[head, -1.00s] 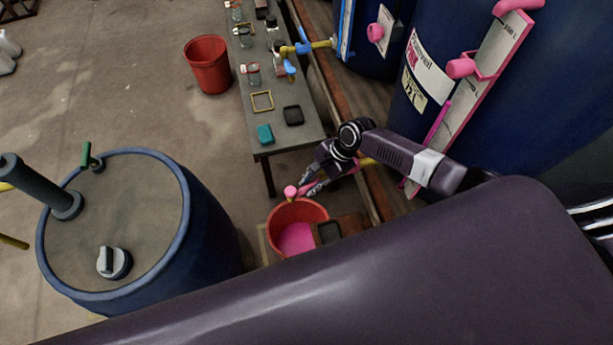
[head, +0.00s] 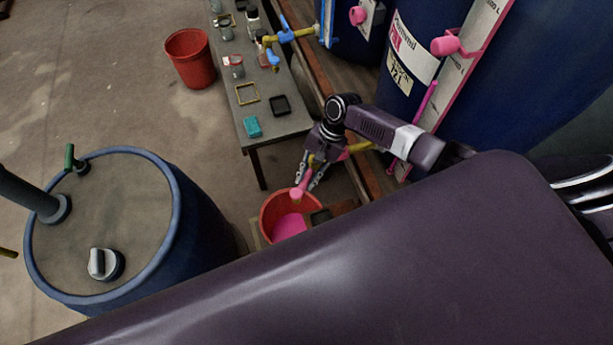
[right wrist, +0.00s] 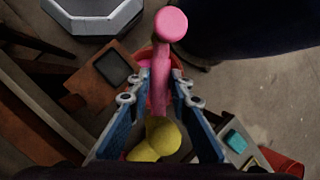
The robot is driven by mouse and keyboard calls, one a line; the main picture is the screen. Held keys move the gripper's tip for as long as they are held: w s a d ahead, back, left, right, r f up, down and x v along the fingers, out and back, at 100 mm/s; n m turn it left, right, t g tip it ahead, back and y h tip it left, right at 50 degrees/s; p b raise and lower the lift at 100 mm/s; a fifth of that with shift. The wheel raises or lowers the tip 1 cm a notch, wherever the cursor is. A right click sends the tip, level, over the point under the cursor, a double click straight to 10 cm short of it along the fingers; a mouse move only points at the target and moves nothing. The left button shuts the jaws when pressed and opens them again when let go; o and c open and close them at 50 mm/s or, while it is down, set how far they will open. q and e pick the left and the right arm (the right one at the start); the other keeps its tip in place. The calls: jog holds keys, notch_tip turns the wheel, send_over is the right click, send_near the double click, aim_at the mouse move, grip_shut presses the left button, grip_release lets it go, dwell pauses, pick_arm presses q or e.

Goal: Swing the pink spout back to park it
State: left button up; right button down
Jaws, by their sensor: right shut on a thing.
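The pink spout (head: 297,195) hangs over the red bucket (head: 264,218) in the head view, with its round end above the back of the rim. Pink liquid (head: 290,226) lies in the bucket. My right gripper (head: 309,184) is shut on the spout, one finger on each side. In the right wrist view the spout (right wrist: 160,88) runs between the blue fingers (right wrist: 161,101), its round end (right wrist: 171,24) beyond the tips. A yellow valve body (right wrist: 157,140) shows behind it. The bucket is partly hidden behind the spout there. My left gripper is not in view.
A blue drum (head: 192,235) stands at the left. A narrow table (head: 278,128) with jars and trays runs behind the bucket; another red bucket (head: 190,60) is beside it. Large blue vats (head: 530,75) stand at the right. Floor at the far left is open.

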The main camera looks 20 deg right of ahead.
jog(key=c, duration=1.7)
grip_release()
jog(key=shift+c, duration=0.2)
